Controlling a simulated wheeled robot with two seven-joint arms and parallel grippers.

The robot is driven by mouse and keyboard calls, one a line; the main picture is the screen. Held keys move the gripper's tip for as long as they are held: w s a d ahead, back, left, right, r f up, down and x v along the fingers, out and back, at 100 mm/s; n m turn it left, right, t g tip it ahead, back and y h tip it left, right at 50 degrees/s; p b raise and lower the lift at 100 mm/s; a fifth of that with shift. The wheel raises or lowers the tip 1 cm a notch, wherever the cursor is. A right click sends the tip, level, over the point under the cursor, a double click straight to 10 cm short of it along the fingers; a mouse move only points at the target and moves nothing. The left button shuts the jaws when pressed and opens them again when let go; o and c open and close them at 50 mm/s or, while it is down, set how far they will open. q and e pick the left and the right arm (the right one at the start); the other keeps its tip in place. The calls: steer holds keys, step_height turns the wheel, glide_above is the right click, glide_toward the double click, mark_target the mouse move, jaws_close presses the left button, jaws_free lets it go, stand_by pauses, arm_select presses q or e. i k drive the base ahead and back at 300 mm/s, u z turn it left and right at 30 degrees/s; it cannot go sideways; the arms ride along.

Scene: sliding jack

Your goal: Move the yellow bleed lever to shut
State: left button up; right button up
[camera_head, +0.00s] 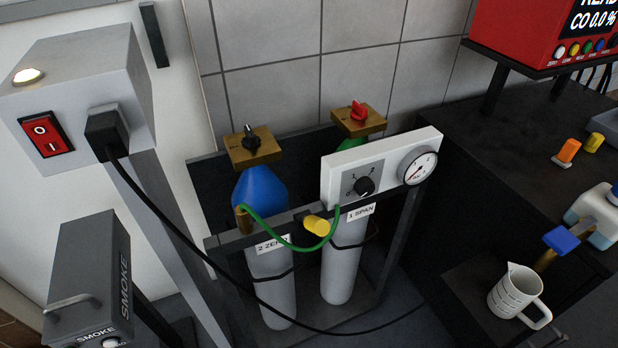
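No part is clearly recognisable as a yellow bleed lever. A short yellow cylindrical piece (316,224) shows at the front rail of the bottle rack, beside the green hose (290,245). I cannot tell whether it is the lever or which position it is in. A blue handle (561,241) sits on a brass-coloured fitting (545,261) at the right, by a white container (597,214). Neither of my grippers shows in the head view.
Two gas bottles, one blue-topped (262,190), stand in a dark rack below a white gauge panel (335,183). A grey smoke unit (85,270) stands at left. A black cable crosses in front. A white jug (517,292) stands at lower right, below a dark bench (490,140).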

mark_target(315, 225)
steer(key=z, duration=1)
steer(key=k, duration=0.45)
steer(key=u, duration=0.7)
